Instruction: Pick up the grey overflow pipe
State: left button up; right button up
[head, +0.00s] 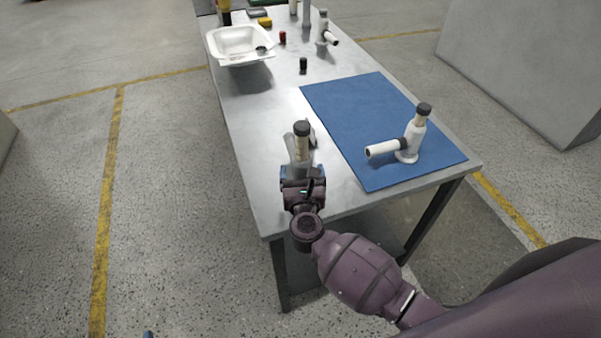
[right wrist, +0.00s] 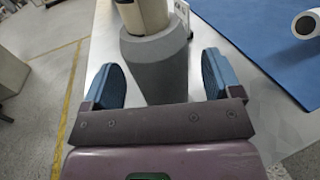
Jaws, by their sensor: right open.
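The grey overflow pipe (right wrist: 160,65) stands on the metal table, with a beige tube in its top. In the head view the same pipe (head: 300,160) is near the table's front left part, under a beige section and a dark cap. My right gripper (head: 302,176) is just in front of it. In the right wrist view its blue fingers (right wrist: 158,82) are open, one on each side of the grey body, with gaps visible at both sides. Only a small blue tip at the head view's bottom edge may be my left gripper (head: 148,334); its jaws cannot be seen.
A blue mat (head: 365,115) lies to the right, bearing a white pipe assembly (head: 412,140). A small light item (head: 312,136) stands close beside the pipe. A white basin (head: 238,44), a black cap (head: 303,65) and another assembly (head: 324,30) are farther back. The table's left middle is clear.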

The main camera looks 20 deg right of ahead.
jog(key=shift+x, duration=0.95)
jog(key=c, duration=1.1)
